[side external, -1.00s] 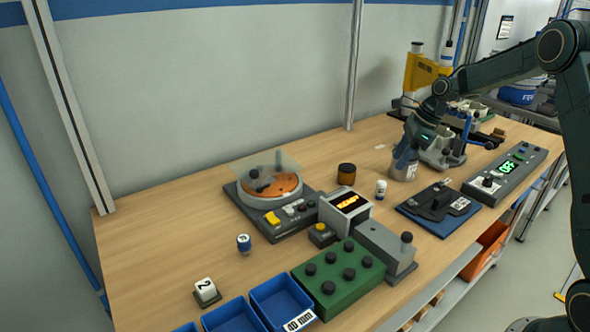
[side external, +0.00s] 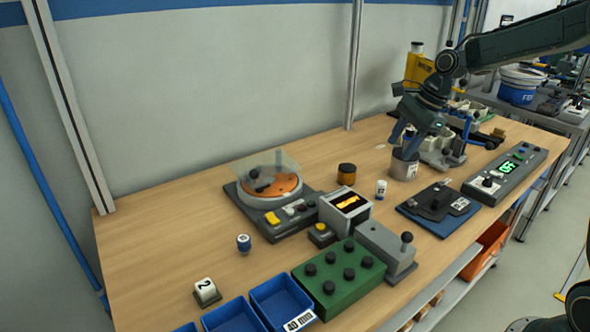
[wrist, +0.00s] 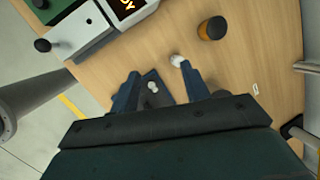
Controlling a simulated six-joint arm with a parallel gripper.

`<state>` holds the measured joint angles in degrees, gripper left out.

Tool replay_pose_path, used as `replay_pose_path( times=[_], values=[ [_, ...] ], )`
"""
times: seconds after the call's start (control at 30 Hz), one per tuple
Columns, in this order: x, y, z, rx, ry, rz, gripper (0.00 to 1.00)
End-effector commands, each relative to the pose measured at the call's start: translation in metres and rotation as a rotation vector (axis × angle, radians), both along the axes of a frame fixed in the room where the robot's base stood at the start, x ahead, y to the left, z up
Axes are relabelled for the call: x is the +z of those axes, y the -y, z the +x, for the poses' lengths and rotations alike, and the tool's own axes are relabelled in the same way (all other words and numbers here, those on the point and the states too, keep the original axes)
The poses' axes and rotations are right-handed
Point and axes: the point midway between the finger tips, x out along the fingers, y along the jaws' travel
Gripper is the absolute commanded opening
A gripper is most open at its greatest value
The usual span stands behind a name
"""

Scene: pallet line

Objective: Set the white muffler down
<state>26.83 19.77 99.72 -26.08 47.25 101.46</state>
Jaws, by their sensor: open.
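The white muffler appears to be the small white cylinder with a dark band (side external: 381,189), standing upright on the wooden bench (side external: 180,220). In the wrist view it shows as a white piece (wrist: 177,61) near the tip of the right-hand finger. My gripper (side external: 404,150) is open and empty, with its fingers pointing down. In the side view the fingers overlap the top of a metal can (side external: 404,170), to the right of the muffler; how far apart they are in depth I cannot tell. In the wrist view the fingers (wrist: 158,90) are spread.
An amber jar with a dark lid (side external: 346,174) stands left of the muffler. A blue plate with a black fixture (side external: 437,208) lies in front, and a box with a lit display (side external: 344,210) to the left. A yellow press (side external: 422,72) stands behind. Bare bench lies around the muffler.

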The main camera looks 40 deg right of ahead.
Motion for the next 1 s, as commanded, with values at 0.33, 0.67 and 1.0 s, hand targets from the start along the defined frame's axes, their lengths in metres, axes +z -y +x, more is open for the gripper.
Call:
replay_pose_path(
  times=[0.33, 0.67, 1.0],
  values=[
    [0.054, -0.060, -0.061, 0.447, 0.113, -0.219, 0.46],
    [0.080, -0.102, -0.131, 0.863, 0.197, -0.425, 0.46],
    [0.083, -0.127, -0.208, 1.286, 0.268, -0.638, 0.46]
  ],
)
